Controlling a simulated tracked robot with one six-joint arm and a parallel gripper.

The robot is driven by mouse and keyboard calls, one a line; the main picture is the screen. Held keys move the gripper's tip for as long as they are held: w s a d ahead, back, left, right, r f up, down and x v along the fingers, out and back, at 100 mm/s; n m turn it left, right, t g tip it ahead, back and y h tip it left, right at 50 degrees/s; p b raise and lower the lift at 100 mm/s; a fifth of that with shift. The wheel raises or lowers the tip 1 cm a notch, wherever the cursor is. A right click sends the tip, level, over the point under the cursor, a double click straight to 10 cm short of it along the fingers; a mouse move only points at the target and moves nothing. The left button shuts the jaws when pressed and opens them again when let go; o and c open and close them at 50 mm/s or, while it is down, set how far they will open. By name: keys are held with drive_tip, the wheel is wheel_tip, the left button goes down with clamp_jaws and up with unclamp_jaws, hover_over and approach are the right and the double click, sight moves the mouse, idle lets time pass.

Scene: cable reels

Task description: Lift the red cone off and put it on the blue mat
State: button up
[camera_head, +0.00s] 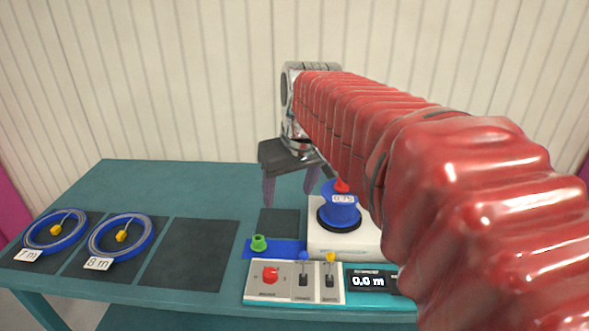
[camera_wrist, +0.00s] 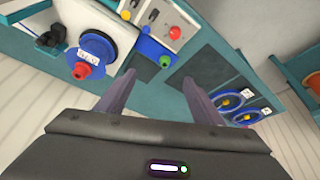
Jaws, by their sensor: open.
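The red cone (camera_head: 342,186) sits on top of the blue reel (camera_head: 338,213), which stands on a white machine (camera_head: 330,240). In the wrist view the red cone (camera_wrist: 82,71) is at the left, in front of the blue reel (camera_wrist: 108,35). The blue mat (camera_head: 284,250) lies left of the machine with a green piece (camera_head: 258,243) on its left end. My gripper (camera_head: 288,192) is open and empty, above the table and left of the reel. In the wrist view my gripper's fingers (camera_wrist: 159,77) are spread, with the red cone outside them to the left.
A control panel (camera_head: 285,283) with a red button and two levers stands in front, beside a display (camera_head: 368,281) reading 0.0 m. Two blue cable coils (camera_head: 55,231) (camera_head: 120,236) lie on dark pads at left. Another dark pad (camera_head: 190,255) is empty.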

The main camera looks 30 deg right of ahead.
drive_tip(key=w+d, duration=0.4)
drive_tip(key=d, duration=0.8)
drive_tip(key=w+d+m+g, duration=0.1)
drive_tip(key=w+d, duration=0.3)
drive_tip(key=d, duration=0.8)
drive_tip(key=shift+d, duration=0.15)
hover_over(343, 184)
drive_tip(key=d, duration=0.1)
drive_tip(key=shift+w+f, duration=0.1)
drive_tip(key=shift+f, duration=4.1)
drive_tip(key=shift+x, duration=2.6)
